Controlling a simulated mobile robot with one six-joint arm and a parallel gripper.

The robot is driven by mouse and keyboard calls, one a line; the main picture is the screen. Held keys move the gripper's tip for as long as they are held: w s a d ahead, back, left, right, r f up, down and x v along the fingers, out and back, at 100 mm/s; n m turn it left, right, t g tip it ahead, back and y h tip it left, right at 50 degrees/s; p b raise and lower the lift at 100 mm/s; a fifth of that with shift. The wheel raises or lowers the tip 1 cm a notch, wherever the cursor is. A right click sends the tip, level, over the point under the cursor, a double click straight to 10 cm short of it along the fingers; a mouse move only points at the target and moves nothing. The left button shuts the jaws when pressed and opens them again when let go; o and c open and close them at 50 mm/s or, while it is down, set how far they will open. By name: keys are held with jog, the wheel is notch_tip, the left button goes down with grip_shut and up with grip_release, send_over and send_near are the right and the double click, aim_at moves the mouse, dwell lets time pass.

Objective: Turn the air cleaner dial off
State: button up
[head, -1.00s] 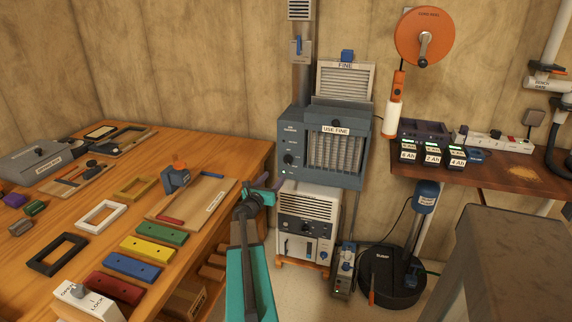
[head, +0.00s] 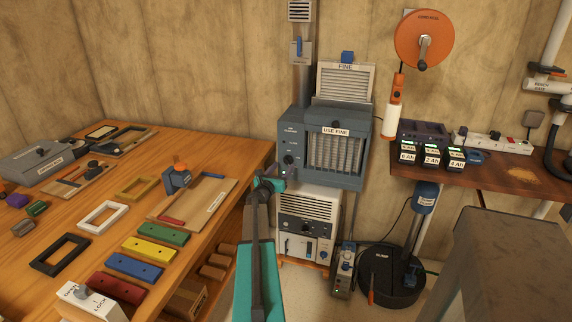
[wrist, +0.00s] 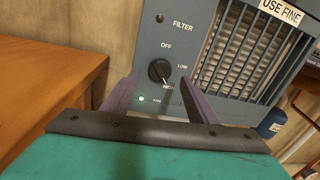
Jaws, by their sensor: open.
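The air cleaner (head: 352,175) is a blue-grey box with a grille and a "USE FINE" label. Its black dial (wrist: 159,71) is on the front panel, with OFF above, LOW to the right and HIGH at the lower right. The dial's pale pointer mark appears to face HIGH. A green light (wrist: 141,98) glows below it. The dial also shows in the head view (head: 288,160). My gripper (wrist: 172,66) is open, its two purple fingers either side of the dial in the wrist picture, seemingly short of touching it. In the head view my gripper (head: 278,182) is just below the dial.
A wooden workbench (head: 225,152) with coloured blocks and frames is at the left, its edge close to my arm. A beige unit (head: 308,207) stands under the air cleaner. A dark shelf (head: 500,177) with chargers is at the right.

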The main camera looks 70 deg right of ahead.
aim_at(287, 162)
jog(key=shift+s+d+p, duration=0.1)
jog(key=shift+d+p, duration=0.2)
jog(key=shift+d, duration=1.75)
jog(key=shift+c, duration=0.4)
jog(key=c, duration=1)
